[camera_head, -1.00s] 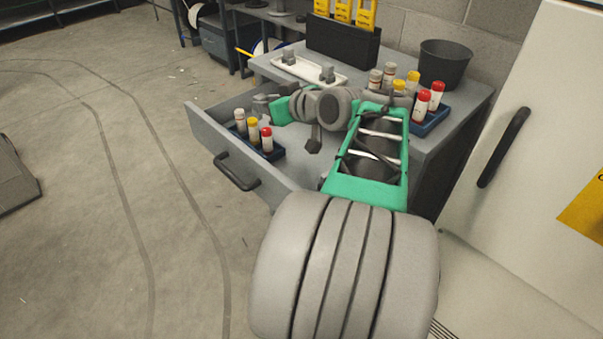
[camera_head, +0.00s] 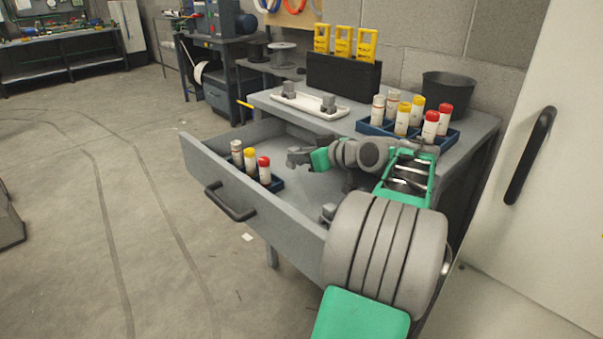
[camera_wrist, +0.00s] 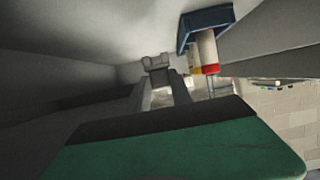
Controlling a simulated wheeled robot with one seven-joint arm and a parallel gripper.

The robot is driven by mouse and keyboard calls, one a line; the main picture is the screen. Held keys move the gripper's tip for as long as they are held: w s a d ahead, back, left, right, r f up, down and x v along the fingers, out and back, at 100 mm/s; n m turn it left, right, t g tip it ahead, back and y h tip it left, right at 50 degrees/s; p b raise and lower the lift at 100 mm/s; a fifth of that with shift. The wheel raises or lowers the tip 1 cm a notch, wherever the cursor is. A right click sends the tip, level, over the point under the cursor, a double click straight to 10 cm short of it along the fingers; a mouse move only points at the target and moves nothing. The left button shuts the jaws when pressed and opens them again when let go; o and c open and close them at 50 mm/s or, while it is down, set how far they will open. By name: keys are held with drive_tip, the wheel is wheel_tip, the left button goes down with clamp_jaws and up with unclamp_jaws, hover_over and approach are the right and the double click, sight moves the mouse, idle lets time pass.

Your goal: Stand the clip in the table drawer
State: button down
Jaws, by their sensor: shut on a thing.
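The table drawer (camera_head: 262,208) is pulled open below the grey tabletop. My gripper (camera_head: 297,157) is over the open drawer, to the right of the bottles in it. It is shut on the grey clip, which shows at the fingertips in the wrist view (camera_wrist: 155,63). The clip is small and dark there, and I cannot tell whether it touches the drawer floor. A small grey piece (camera_head: 328,212) shows by the drawer's right front end, close to my arm; I cannot tell what it is.
A blue holder (camera_head: 277,184) with capped bottles stands in the drawer's left part. On the tabletop are a white tray (camera_head: 292,107) with two grey clips, a blue bottle tray (camera_head: 372,128), a black bin (camera_head: 447,93) and a black box with yellow items (camera_head: 343,75). A white cabinet (camera_head: 530,190) is at right.

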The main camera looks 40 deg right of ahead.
sight(301, 181)
drive_tip(key=shift+w+d+f, duration=0.1)
drive_tip(key=shift+w+f, duration=0.15)
drive_tip(key=shift+f, duration=0.1)
drive_tip(key=shift+w+d+f+b, duration=0.15)
drive_tip(key=shift+f+b, duration=0.5)
drive_tip(key=shift+f, duration=0.35)
drive_tip(key=shift+w+f+b, duration=0.1)
drive_tip(key=shift+f+b, duration=0.5)
drive_tip(key=shift+f, duration=0.4)
drive_tip(key=c, duration=1.1)
unclamp_jaws()
drive_tip(key=shift+c, duration=0.2)
drive_tip(key=shift+r, duration=0.1)
drive_tip(key=shift+s+r+p, duration=0.1)
drive_tip(key=shift+r+p, duration=0.15)
drive_tip(key=shift+p, duration=0.1)
drive_tip(key=p+v, duration=0.2)
drive_tip(key=v, duration=0.4)
drive_tip(key=shift+s+r, duration=0.1)
drive_tip(key=shift+r, duration=0.05)
drive_tip(key=shift+s, duration=0.45)
